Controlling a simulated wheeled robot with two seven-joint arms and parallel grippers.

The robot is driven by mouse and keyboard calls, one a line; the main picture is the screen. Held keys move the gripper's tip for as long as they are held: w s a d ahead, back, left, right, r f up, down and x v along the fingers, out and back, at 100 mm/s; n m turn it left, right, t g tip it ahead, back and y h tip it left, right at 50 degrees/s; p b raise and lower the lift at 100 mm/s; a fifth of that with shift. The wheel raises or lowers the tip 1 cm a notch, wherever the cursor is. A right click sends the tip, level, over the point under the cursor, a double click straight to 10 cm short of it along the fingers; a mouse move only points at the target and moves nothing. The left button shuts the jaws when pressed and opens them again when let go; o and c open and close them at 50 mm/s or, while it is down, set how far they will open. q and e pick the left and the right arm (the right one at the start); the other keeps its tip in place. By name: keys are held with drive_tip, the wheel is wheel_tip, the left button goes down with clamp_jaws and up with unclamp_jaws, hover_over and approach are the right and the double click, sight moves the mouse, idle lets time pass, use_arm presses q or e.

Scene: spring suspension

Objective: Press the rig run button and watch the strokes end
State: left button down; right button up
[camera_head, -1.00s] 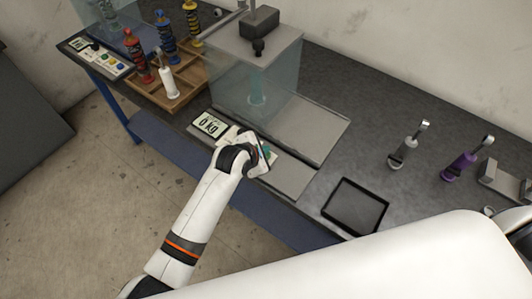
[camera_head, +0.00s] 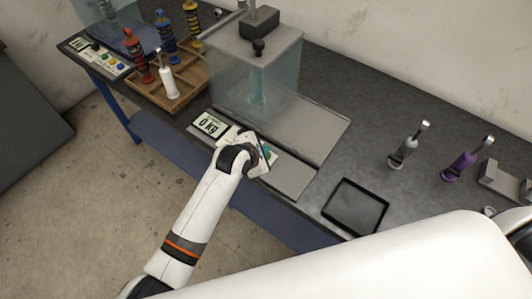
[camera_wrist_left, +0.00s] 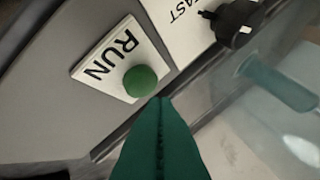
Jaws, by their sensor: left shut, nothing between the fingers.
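The green RUN button (camera_wrist_left: 140,82) sits on a white label in the left wrist view. My left gripper (camera_wrist_left: 161,102) is shut and empty, its green fingertips just beside the lower right of the button. Whether they touch the panel is unclear. In the head view my left gripper (camera_head: 264,156) is over the rig's front panel, and its wrist hides part of it. The display (camera_head: 209,124) reads 0 kg. The clear rig case (camera_head: 235,85) has a teal part (camera_head: 257,90) standing inside and a dark block (camera_head: 260,22) on top. My right gripper is out of view.
A black knob (camera_wrist_left: 236,22) stands beside the button. A wooden tray (camera_head: 182,91) with several spring dampers is at the left. A black tray (camera_head: 355,207), a grey damper (camera_head: 409,146) and a purple damper (camera_head: 465,160) are at the right.

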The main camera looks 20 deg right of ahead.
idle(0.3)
use_arm(q)
drive_tip(key=shift+f, duration=0.1)
drive_tip(key=shift+f, duration=0.3)
